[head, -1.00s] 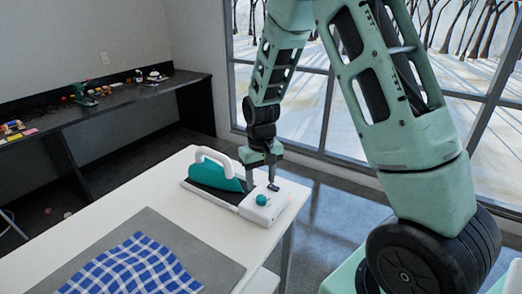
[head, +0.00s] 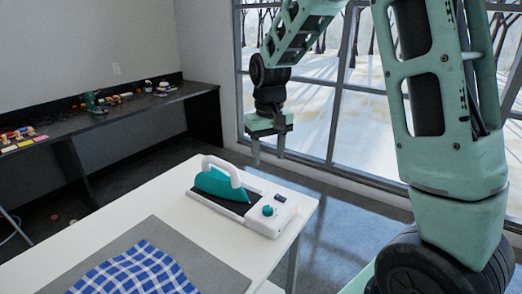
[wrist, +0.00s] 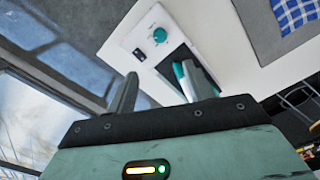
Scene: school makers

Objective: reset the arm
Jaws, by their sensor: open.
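My gripper (head: 268,150) hangs in the air above and beyond the white table's far right end. Its two fingers are apart with nothing between them. In the wrist view my gripper (wrist: 157,92) is also open and empty. The teal iron with a white handle (head: 222,183) rests on its white base (head: 284,212), which has a teal knob (head: 268,210). The base and knob also show in the wrist view (wrist: 160,35), apart from the fingers.
The white table (head: 150,203) bears a grey mat (head: 225,275) with a blue checked cloth (head: 135,272). A dark bench (head: 110,113) with small objects runs along the left wall. Large windows (head: 350,110) stand behind my arm. Floor shows between table and windows.

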